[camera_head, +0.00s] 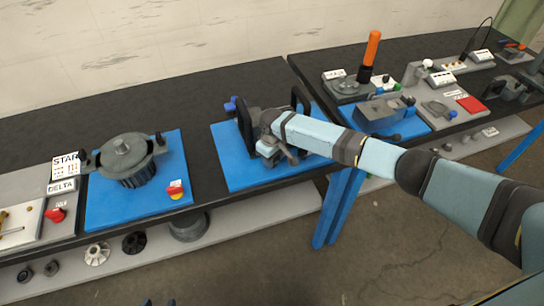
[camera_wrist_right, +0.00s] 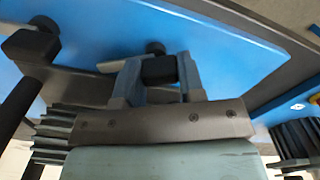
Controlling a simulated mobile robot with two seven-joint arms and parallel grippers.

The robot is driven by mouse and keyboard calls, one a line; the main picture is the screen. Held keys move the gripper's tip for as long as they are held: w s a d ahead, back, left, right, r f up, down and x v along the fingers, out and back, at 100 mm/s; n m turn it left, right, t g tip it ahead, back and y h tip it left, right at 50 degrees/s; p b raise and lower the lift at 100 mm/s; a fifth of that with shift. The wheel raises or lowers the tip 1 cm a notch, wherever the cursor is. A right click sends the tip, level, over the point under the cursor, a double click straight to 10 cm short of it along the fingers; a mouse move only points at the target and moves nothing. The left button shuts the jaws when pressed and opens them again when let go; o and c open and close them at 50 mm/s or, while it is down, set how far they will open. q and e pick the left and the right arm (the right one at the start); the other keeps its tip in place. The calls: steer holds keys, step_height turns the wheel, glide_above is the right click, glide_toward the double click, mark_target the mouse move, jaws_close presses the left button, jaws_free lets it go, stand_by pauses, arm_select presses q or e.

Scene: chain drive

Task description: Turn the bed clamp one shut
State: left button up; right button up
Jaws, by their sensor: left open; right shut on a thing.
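The middle blue board (camera_head: 235,178) carries a dark machine (camera_head: 244,122) with upright black parts, partly hidden behind my right arm. My right gripper (camera_head: 272,148) is at the front of this machine. In the right wrist view its two fingers are shut on a black block-shaped grip (camera_wrist_right: 159,70), just above the blue board. I take this grip to be the handle of bed clamp one. A small grey bar and a round black knob (camera_wrist_right: 155,47) show close behind it. The clamp's jaw is not clear.
A grey lidded pot (camera_head: 125,158) and a red button (camera_head: 175,189) stand on the left blue board. A second table at the right holds an orange-handled tool (camera_head: 370,55) and several fixtures. A low shelf (camera_head: 255,212) holds loose parts. Black table top lies bare behind the boards.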

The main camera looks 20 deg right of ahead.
steer(key=n, duration=0.6)
steer(key=shift+p, duration=0.3)
steer(key=n, duration=0.6)
steer(key=shift+s+d, duration=0.1)
steer(key=shift+d, duration=0.1)
steer(key=shift+n, duration=0.3)
steer(key=o, duration=0.9)
steer(key=shift+o, duration=0.2)
step_height(320, 180, up, 14)
steer(key=b, duration=0.2)
